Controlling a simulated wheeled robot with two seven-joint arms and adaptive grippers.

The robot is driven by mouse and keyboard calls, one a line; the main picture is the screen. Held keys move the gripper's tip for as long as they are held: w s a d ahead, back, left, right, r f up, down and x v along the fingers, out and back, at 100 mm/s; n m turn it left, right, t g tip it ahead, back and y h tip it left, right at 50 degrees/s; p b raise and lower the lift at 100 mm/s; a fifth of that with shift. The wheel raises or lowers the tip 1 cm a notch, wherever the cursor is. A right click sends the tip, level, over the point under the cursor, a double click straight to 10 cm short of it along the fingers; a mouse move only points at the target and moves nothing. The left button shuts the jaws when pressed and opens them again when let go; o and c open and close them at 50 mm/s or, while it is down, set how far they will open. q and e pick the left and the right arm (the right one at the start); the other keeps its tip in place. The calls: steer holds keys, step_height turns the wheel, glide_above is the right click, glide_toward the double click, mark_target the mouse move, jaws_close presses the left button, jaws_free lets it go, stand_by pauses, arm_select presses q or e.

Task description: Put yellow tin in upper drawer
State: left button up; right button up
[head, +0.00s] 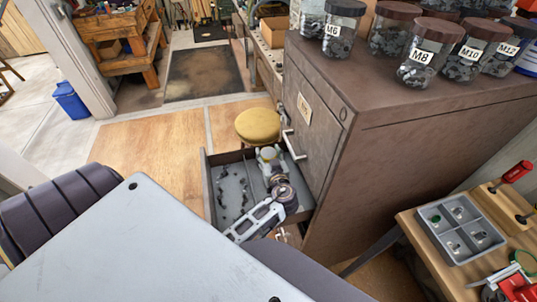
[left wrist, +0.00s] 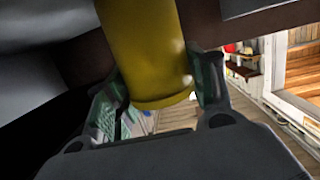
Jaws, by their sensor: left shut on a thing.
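The yellow tin (left wrist: 145,50) fills the upper middle of the left wrist view. My left gripper (left wrist: 158,88) is shut on it, with a finger on each side near its lower rim. In the head view my left gripper (head: 269,156) is over the far part of an open drawer (head: 228,180). A round yellow top shows just beyond the gripper; I cannot tell whether it is the tin or a stool seat. The drawer holds small dark parts and sticks out below a closed labelled front with a handle. My right gripper is not in view.
The brown cabinet (head: 420,130) stands right of the drawer, with several jars of hardware (head: 418,68) on top. At the lower right a wooden bench holds a grey divided tray (head: 462,225) and tools. A blue bin (head: 70,101) stands at far left. The floor left of the drawer is clear.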

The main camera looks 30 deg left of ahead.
arm_select(q)
steer(key=shift+f, duration=0.1)
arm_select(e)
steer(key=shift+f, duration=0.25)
arm_select(q)
steer(key=o, duration=1.2)
steer(key=shift+o, duration=0.2)
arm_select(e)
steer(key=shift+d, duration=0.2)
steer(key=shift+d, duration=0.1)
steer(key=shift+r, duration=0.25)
arm_select(q)
steer(key=shift+s+d, duration=0.2)
steer(key=shift+d, duration=0.05)
steer(key=b+v, duration=0.1)
steer(key=v, duration=0.4)
steer(key=shift+s+d+b, duration=0.15)
steer(key=shift+b, duration=0.2)
steer(key=shift+s+d+r, duration=0.4)
steer(key=shift+s+d, duration=0.1)
steer(key=shift+d, duration=0.05)
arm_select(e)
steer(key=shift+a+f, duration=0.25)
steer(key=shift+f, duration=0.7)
